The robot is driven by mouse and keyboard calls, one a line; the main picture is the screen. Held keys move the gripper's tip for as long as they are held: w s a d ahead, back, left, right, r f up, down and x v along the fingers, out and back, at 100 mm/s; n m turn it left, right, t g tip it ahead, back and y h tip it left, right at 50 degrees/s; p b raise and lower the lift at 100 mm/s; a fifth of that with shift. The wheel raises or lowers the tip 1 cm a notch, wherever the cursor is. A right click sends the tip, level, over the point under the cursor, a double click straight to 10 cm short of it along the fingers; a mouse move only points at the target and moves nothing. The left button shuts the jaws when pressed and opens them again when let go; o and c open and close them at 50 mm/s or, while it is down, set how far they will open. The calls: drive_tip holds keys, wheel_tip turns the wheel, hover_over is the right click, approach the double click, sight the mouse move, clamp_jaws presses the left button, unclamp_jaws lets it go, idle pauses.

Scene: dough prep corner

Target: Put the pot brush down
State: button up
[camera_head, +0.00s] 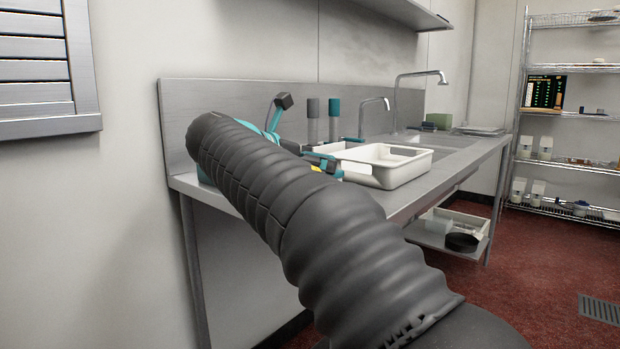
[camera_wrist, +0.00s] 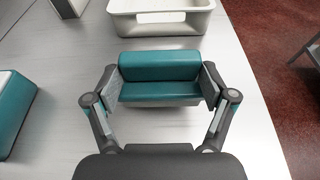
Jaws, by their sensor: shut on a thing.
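The pot brush, a teal block-shaped piece with a pale underside (camera_wrist: 159,74), sits between the fingers of my gripper (camera_wrist: 160,88) in the wrist view. One finger presses on each end of it, so the gripper is shut on it. It is over the steel counter (camera_wrist: 235,125), just on the near side of a white tub. I cannot tell whether its underside touches the counter. In the head view my arm hides most of the gripper, and I cannot make out the brush clearly there.
The white tub (camera_head: 417,172) stands on the counter (camera_head: 450,172) by the sink and taps. Two cylinders, grey (camera_head: 313,122) and teal (camera_head: 334,120), stand behind it. A teal-and-white box (camera_wrist: 12,112) is at left. Bare counter lies between box and brush.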

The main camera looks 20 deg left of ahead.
drive_tip(key=shift+f, duration=1.2)
drive_tip(key=shift+f, duration=0.1)
drive_tip(key=o, duration=1.1)
drive_tip(key=shift+f, duration=0.1)
drive_tip(key=shift+s+r, duration=0.1)
drive_tip(key=shift+r, duration=0.15)
drive_tip(key=v, duration=1.1)
drive_tip(key=shift+s+p, duration=0.35)
drive_tip(key=shift+p, duration=0.1)
